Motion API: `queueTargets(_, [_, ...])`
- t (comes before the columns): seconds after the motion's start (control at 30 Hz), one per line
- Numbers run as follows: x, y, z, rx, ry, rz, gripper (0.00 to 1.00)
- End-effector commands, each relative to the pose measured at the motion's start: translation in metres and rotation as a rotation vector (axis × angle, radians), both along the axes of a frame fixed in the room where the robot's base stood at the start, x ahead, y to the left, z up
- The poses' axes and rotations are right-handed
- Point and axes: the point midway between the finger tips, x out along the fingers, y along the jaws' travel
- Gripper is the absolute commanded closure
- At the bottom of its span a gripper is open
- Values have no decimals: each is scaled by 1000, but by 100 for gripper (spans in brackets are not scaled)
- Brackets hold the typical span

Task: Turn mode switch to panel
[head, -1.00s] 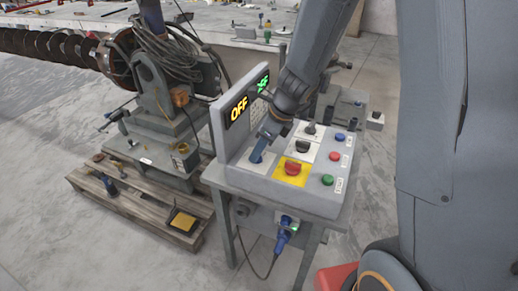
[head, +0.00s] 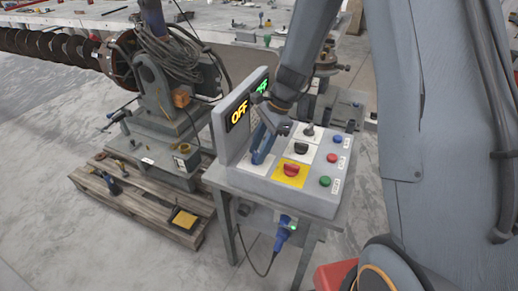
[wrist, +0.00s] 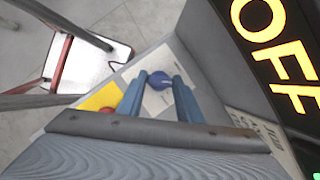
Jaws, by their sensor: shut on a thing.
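The control box (head: 240,178) stands on a metal stand, with a raised back panel and a display reading "OFF" (head: 240,112) in yellow, with green signs beside it. My gripper (head: 257,158) has blue fingers and reaches down to the left end of the sloped face. In the wrist view my gripper (wrist: 158,82) has its fingertips on either side of a round blue knob (wrist: 160,79), shut on it. This knob, on a pale plate, appears to be the mode switch. Its label and pointer position cannot be read. The fingers hide it in the head view.
Right of my gripper are a red knob (head: 291,170) on a yellow plate, a black knob (head: 301,148), a small lever (head: 309,130) and blue, red and green buttons. The back panel (head: 220,135) rises close behind the fingers. A pallet (head: 150,205) lies left.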

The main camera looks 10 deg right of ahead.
Motion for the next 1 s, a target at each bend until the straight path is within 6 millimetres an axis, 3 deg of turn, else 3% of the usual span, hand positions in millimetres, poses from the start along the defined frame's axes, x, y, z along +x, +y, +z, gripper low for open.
queueTargets(0.5, [3,2,0,0,-1,397,90])
queueTargets(1.0, [4,2,0,0,-1,508,90])
